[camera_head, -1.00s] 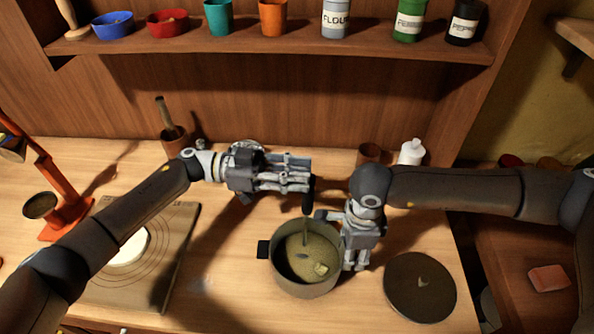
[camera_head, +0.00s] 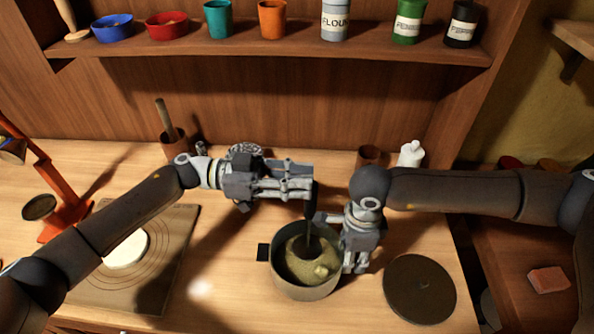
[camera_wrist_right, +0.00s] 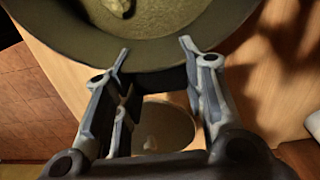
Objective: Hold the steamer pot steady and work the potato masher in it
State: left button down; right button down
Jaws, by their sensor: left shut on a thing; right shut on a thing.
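The steamer pot (camera_head: 274,277) stands on the counter, with a pale yellowish mass (camera_head: 297,262) and a lump (camera_head: 321,271) inside. My left gripper (camera_head: 311,185) is shut on the dark upright handle of the potato masher (camera_head: 311,203) above the pot's back rim. The masher's thin shaft goes down into the pot; its lower end is hidden in the mass. My right gripper (camera_head: 356,266) is at the pot's right side. In the right wrist view, my right gripper (camera_wrist_right: 153,50) is shut on the pot's dark side handle (camera_wrist_right: 150,80), against the pot wall (camera_wrist_right: 150,52).
A dark round lid (camera_head: 420,288) lies right of the pot. A board (camera_head: 170,260) with a white disc (camera_head: 127,249) and an orange stand (camera_head: 66,215) are at the left. A white bottle (camera_head: 411,153) and a brown cup (camera_head: 368,156) stand behind my right gripper.

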pick_arm(q)
jog(key=shift+s, duration=0.25)
jog(key=s, duration=0.4)
jog(key=shift+s+a, duration=0.15)
jog(key=shift+s, duration=0.05)
dwell(0.3)
jog(key=shift+f+g, duration=0.1)
jog(key=shift+g, duration=0.2)
dwell(0.8)
notch_tip(320, 180, up, 10)
jog(key=shift+w+f, duration=0.2)
jog(key=shift+w, duration=0.15)
dwell(0.4)
jog(key=shift+a, duration=0.1)
dwell(0.7)
